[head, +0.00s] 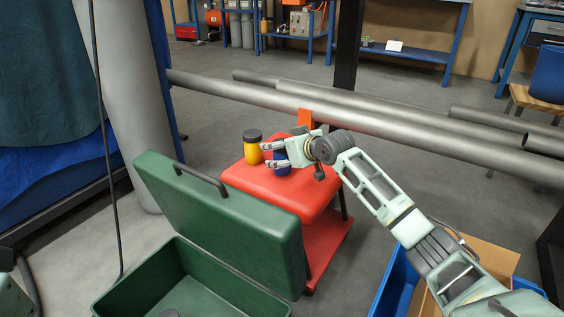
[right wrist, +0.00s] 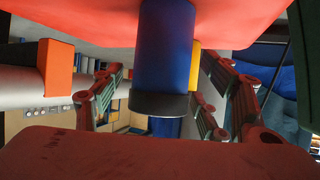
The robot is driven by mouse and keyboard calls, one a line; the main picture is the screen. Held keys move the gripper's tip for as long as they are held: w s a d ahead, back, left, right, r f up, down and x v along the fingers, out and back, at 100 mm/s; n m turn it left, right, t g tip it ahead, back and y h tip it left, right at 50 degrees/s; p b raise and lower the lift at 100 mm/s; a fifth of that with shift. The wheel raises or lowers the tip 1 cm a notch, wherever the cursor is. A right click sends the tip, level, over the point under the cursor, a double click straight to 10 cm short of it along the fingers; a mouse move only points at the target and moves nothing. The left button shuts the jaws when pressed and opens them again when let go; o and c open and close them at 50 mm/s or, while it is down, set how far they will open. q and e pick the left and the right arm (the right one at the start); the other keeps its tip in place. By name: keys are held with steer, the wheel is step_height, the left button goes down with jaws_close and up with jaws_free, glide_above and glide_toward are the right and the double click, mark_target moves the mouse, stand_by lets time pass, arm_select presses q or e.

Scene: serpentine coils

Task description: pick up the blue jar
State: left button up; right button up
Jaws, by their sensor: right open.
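The blue jar (head: 282,170) stands on the red seat (head: 262,183) of a stool-like cart, partly hidden by my right gripper in the head view. My right gripper (head: 266,156) is open, its fingers reaching left over the seat at the jar. In the right wrist view, which looks upside down, the blue jar (right wrist: 165,50) with its dark lid (right wrist: 159,103) shows between the two open fingers (right wrist: 158,100). I see no grip on it. My left gripper is not in view.
A yellow jar (head: 252,153) with a dark lid stands just left of the blue jar; it shows behind it in the wrist view (right wrist: 195,65). An open green case (head: 220,215) stands in front of the seat. Long grey pipes (head: 400,132) run behind. A blue bin (head: 393,290) is at lower right.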

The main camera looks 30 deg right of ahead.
steer(key=c, duration=1.5)
steer(key=shift+r, duration=0.1)
steer(key=shift+c, duration=0.7)
